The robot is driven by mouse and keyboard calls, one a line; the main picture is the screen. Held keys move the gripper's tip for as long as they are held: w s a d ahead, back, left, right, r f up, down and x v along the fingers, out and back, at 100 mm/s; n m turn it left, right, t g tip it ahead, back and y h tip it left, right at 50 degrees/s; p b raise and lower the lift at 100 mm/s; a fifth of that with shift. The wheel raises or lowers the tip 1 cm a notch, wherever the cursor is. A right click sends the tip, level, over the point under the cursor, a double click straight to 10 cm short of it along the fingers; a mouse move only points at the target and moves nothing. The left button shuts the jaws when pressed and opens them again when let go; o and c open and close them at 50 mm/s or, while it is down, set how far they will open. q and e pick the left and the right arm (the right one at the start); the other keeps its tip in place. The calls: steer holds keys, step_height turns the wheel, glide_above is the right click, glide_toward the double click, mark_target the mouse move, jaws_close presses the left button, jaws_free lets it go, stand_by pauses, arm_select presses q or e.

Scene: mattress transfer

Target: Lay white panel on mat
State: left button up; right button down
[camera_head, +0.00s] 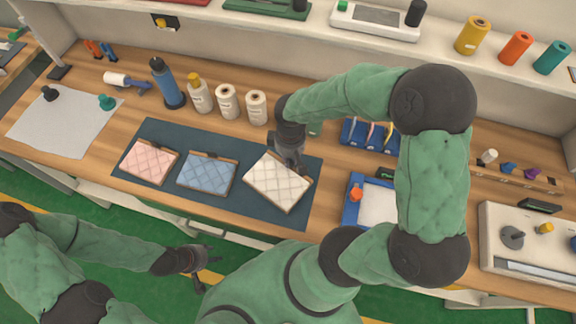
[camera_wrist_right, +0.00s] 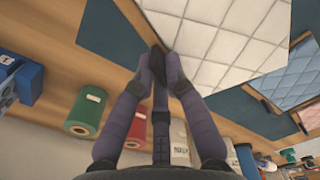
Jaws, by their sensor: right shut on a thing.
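A white quilted panel (camera_head: 277,184) with a wooden edge is over the right part of the dark blue mat (camera_head: 234,210). It is turned at an angle to the mat; I cannot tell whether it touches it. My right gripper (camera_head: 293,165) is shut on the panel's far edge. In the right wrist view the shut fingers (camera_wrist_right: 157,62) are at the white panel (camera_wrist_right: 225,45), with the mat (camera_wrist_right: 112,30) behind. A pink panel (camera_head: 149,162) and a blue panel (camera_head: 207,175) lie on the mat to its left. My left gripper (camera_head: 200,262) is open and empty in front of the table.
Behind the mat stand a blue bottle (camera_head: 166,85) and several white bottles and spools (camera_head: 227,101). A blue-framed tray (camera_head: 352,205) is close to the mat's right. A grey sheet (camera_head: 62,122) lies at the left. A shelf (camera_head: 300,23) runs along the back.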

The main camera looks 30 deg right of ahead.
steer(key=shift+w+d+f+b, duration=0.15)
steer(key=shift+w+f+b, duration=0.45)
steer(key=shift+f, duration=0.25)
steer(key=shift+w+f+b, duration=0.15)
steer(key=shift+f+b, duration=0.95)
steer(key=shift+f, duration=0.45)
steer(key=shift+f, duration=0.1)
steer(key=c, duration=1.3)
jaws_free()
steer(key=shift+r, duration=0.25)
step_height(320, 180, up, 12)
steer(key=p, duration=0.3)
steer(key=shift+f, duration=0.1)
